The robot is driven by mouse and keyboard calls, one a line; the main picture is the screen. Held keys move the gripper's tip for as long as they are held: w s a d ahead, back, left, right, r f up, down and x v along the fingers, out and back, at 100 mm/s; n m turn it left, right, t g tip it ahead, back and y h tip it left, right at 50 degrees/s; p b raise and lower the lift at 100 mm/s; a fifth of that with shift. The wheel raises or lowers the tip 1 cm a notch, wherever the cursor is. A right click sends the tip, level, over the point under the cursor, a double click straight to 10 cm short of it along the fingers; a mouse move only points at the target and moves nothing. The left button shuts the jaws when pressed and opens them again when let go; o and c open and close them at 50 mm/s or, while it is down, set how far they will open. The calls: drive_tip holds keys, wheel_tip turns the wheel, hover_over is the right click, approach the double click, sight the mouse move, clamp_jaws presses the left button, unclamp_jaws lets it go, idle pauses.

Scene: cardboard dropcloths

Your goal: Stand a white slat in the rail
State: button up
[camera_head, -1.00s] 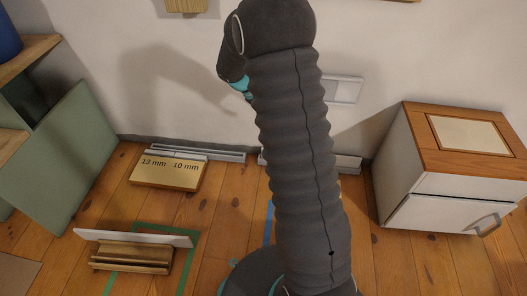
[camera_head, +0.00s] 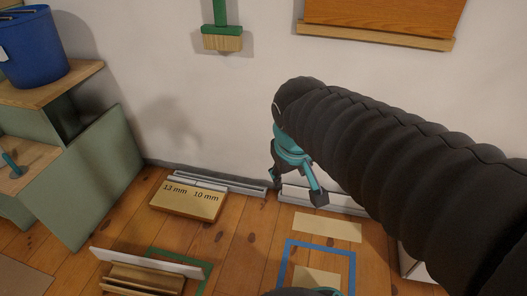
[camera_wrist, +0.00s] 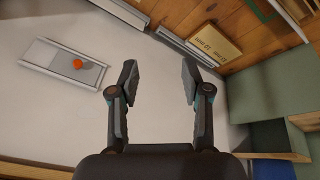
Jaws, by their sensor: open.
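A white slat (camera_head: 150,262) stands on its long edge at a grooved wooden rail (camera_head: 145,278) at the lower left; whether it sits in a groove or behind the rail is unclear. More long white pieces (camera_head: 235,187) lie along the wall behind a wooden block (camera_head: 187,201) marked 13 mm and 10 mm. Another white piece (camera_head: 335,201) lies by the wall, partly behind my gripper. My gripper (camera_head: 296,188) is open and empty near the wall, right of the marked block. The wrist view shows its spread fingers (camera_wrist: 160,80) and the block (camera_wrist: 213,44).
Blue tape (camera_head: 318,245) outlines a floor area with pale boards in and behind it. Green tape (camera_head: 205,275) surrounds the rail. A green cabinet (camera_head: 85,185) stands left. A brush (camera_head: 222,38) hangs on the wall. The wrist view shows a pale framed panel (camera_wrist: 45,55) with an orange spot.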

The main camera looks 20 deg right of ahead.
drive_tip(key=s+a+m+t+y, duration=0.1)
drive_tip(key=s+a, duration=0.1)
drive_tip(key=s, duration=0.3)
drive_tip(key=shift+s+a+t, duration=0.2)
drive_tip(key=shift+a+t, duration=0.1)
drive_tip(key=shift+a, duration=0.1)
drive_tip(key=shift+r, duration=0.1)
